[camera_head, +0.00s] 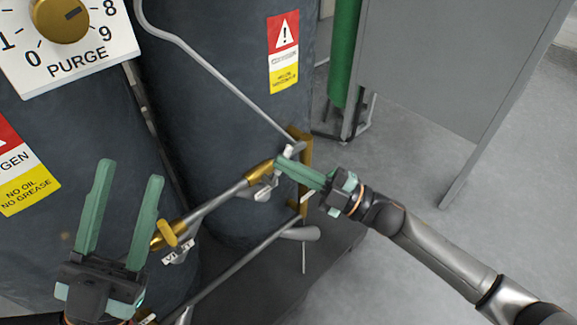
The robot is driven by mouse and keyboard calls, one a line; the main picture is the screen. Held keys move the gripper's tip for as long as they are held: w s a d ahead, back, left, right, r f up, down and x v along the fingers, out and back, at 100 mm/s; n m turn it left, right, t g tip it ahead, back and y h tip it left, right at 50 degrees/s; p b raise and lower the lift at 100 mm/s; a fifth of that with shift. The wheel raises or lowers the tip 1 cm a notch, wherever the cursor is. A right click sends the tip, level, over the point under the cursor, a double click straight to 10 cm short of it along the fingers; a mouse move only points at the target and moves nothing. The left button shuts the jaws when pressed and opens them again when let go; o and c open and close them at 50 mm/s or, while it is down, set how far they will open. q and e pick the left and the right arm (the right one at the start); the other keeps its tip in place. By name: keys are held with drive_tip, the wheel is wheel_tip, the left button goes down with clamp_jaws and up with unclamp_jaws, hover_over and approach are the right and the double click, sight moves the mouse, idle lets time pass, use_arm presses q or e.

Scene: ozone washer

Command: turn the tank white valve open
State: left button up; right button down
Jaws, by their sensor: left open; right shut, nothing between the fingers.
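Brass valve fittings sit on grey pipes in front of the dark tanks. One brass fitting (260,170) has a pale lever (266,190) below it. A small white piece (288,151) shows right by the tips of my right gripper (280,162), which is shut with its green fingers pointing left; I cannot tell whether they touch. A pale grey handle (300,233) is lower, under the brass bracket (303,160). I cannot tell which of these is the tank white valve. My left gripper (129,172) is open and empty at lower left, fingers pointing up before the left tank.
A purge dial (60,18) is at the top left. Two dark tanks (210,90) stand behind the pipes. A grey cabinet panel (450,60) and a green cylinder (343,50) stand behind right. The floor (400,150) at right is open.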

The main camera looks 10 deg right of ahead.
drive_tip(key=shift+w+d+f+m+t, duration=0.15)
drive_tip(key=shift+m+t, duration=0.2)
drive_tip(key=shift+m, duration=0.25)
drive_tip(key=shift+w+d+f+m+t, duration=0.15)
drive_tip(key=shift+m+t, duration=0.2)
drive_tip(key=shift+m, duration=0.25)
drive_tip(key=shift+w+d+f+m+t+h+p, duration=0.2)
drive_tip(key=shift+d+f+m+t+h, duration=0.6)
drive_tip(key=shift+m, duration=1.65)
drive_tip(key=shift+w+a+f+m+t+h+p, duration=0.15)
drive_tip(key=shift+f+m+t+h, duration=0.2)
drive_tip(key=shift+m+t+h, duration=1.2)
drive_tip(key=shift+w+d+f+m+t+h+p, duration=0.15)
drive_tip(key=shift+d+f+m+t+h, duration=0.35)
drive_tip(key=shift+m+t, duration=1.95)
drive_tip(key=shift+a+f+m+g, duration=0.15)
drive_tip(key=shift+m+g, duration=0.75)
drive_tip(key=shift+m, duration=0.15)
